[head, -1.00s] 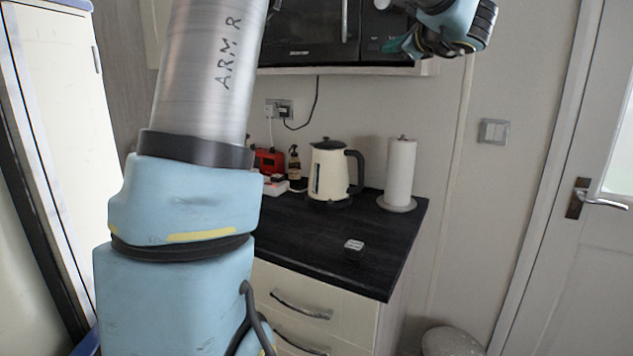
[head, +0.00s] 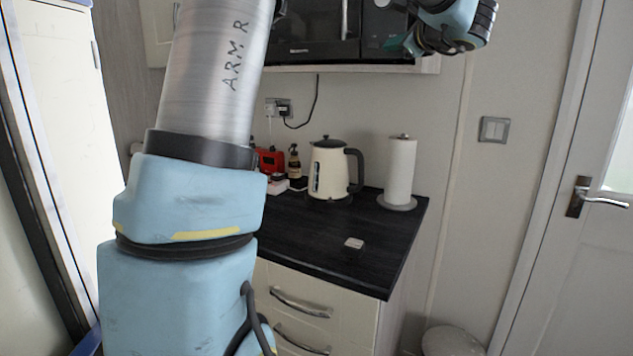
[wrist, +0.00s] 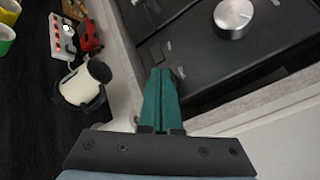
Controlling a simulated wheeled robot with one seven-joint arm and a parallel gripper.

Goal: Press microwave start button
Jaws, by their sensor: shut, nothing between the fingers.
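The black microwave (head: 318,48) is at the top of the head view, with its door handle near the middle and its control panel (head: 382,30) on the right. My gripper (head: 408,43) is at the panel's lower right, its teal fingers pointing left. In the wrist view, the shut, empty teal fingers (wrist: 160,80) are beside the panel (wrist: 215,62), tips close to its lower edge. A silver knob (wrist: 233,14) is up and right of them. Small markings (wrist: 179,73) lie just right of the fingertips. I cannot tell which is the start button, or whether the fingers touch the panel.
Below the microwave is a black worktop (head: 310,235) with a cream kettle (head: 328,170), a paper towel roll (head: 400,170), a small pale block (head: 354,243) and a red item (head: 270,160). A door (head: 600,250) stands at the right. My own arm covers much of the left.

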